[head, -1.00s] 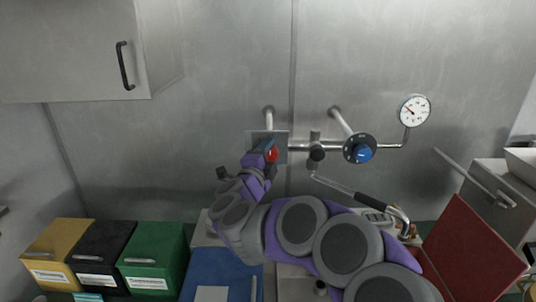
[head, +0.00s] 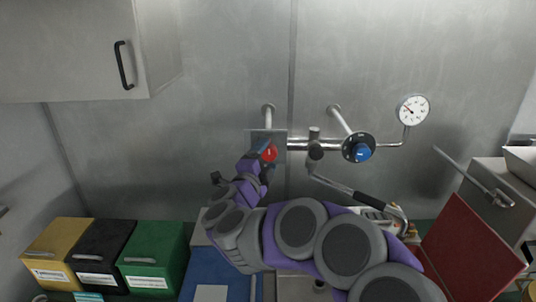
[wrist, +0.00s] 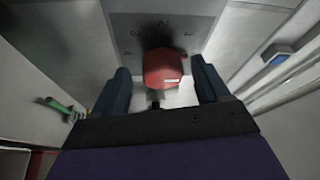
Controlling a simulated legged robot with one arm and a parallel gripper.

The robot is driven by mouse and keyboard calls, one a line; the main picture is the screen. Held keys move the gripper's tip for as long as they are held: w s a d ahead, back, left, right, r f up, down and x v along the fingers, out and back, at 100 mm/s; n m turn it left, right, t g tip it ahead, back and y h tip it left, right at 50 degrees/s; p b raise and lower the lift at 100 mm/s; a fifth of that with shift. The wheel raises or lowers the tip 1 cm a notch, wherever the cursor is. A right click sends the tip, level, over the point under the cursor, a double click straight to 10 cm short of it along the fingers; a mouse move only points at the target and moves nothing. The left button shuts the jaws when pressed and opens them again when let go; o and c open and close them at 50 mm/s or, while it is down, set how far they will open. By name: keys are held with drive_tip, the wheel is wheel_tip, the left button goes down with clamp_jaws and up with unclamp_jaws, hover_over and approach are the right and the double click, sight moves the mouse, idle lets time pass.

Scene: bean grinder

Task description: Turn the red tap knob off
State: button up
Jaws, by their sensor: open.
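The red tap knob (head: 269,153) is on a square metal plate (head: 279,137) on the pipework against the back wall. In the wrist view the red knob (wrist: 162,69) lies ahead, between and slightly beyond my open fingertips, with a white mark on its face and numbers on the plate around it. My gripper (head: 257,158) is at the knob's lower left in the head view, and my gripper (wrist: 160,88) shows both dark fingers spread apart in the wrist view. I cannot tell whether either finger touches the knob.
A blue knob (head: 362,153) and a pressure gauge (head: 413,110) are on the same pipework to the right. A faucet spout (head: 345,188) hangs below. Yellow, black and green bins (head: 152,254) stand at lower left, and a red panel (head: 472,251) at lower right.

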drive_tip(key=p+v, duration=0.1)
drive_tip(key=v, duration=1.4)
drive_tip(key=shift+d, duration=0.1)
drive_tip(key=a+r+n+y, duration=0.4)
drive_tip(key=a+n+y, duration=0.2)
drive_tip(key=n+y, duration=0.45)
drive_tip(key=s+f+n+g+y, duration=0.3)
drive_tip(key=s+n+g+y, duration=0.1)
drive_tip(key=n+g+y, duration=0.1)
drive_tip(key=s+d+f+n+g+h, duration=0.2)
drive_tip(key=s+d+f+g+h, duration=0.2)
drive_tip(key=s+d, duration=0.9)
drive_tip(key=s+d+f+n+g+h, duration=0.2)
drive_tip(key=s+d+f+g+h, duration=0.2)
drive_tip(key=s+d+f+g, duration=0.6)
drive_tip(key=s+d, duration=0.3)
drive_tip(key=s, duration=0.5)
drive_tip(key=shift+f, duration=0.4)
